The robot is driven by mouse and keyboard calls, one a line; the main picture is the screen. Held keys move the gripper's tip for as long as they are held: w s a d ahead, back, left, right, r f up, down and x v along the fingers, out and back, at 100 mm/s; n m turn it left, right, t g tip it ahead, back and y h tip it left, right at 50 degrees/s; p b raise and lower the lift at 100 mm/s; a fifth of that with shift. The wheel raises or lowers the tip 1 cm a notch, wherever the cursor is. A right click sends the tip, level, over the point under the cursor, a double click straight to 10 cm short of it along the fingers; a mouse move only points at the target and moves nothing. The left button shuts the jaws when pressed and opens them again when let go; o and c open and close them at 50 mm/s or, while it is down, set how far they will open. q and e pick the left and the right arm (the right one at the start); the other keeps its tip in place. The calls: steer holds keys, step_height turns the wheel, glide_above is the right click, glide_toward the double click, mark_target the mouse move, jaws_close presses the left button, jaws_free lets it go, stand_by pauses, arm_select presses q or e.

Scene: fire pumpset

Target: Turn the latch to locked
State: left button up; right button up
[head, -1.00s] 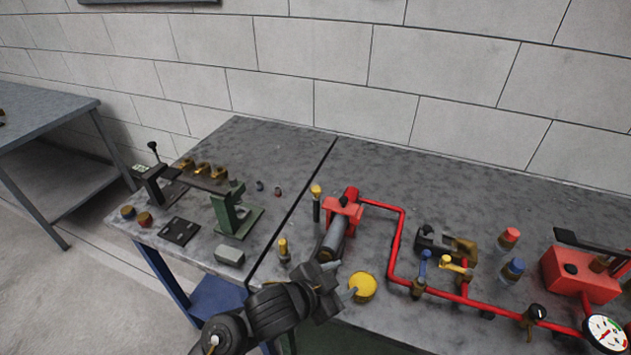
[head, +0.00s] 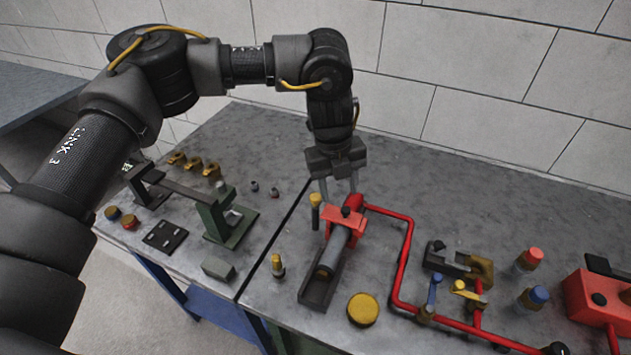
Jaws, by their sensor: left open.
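My left gripper (head: 339,190) points down with its two fingers apart and nothing seen between them. It is just behind and above the red bracket (head: 345,220), close to the red pipe end (head: 353,202). A grey cylinder (head: 336,252) lies through this bracket in a dark tray (head: 318,290). A small dark knob sits on the bracket's top. I cannot tell for sure which part is the latch; no locked mark is readable. Whether the fingers touch anything is unclear. My right gripper is not in view.
A yellow-topped post (head: 315,205) stands close left of the gripper. A yellow round cap (head: 363,309) lies in front. Red pipe (head: 404,262) runs right, past a blue lever (head: 435,288) and a black and brass block (head: 460,262). A green stand (head: 222,220) is at left.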

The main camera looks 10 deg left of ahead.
arm_select(q)
step_height(320, 180, up, 5)
steer(key=n+y, duration=0.1)
steer(key=y, duration=0.1)
glide_above(315, 196)
step_height(315, 196, down, 10)
steer(key=shift+f+p, duration=0.25)
steer(key=shift+p, duration=1)
steer(key=c, duration=1)
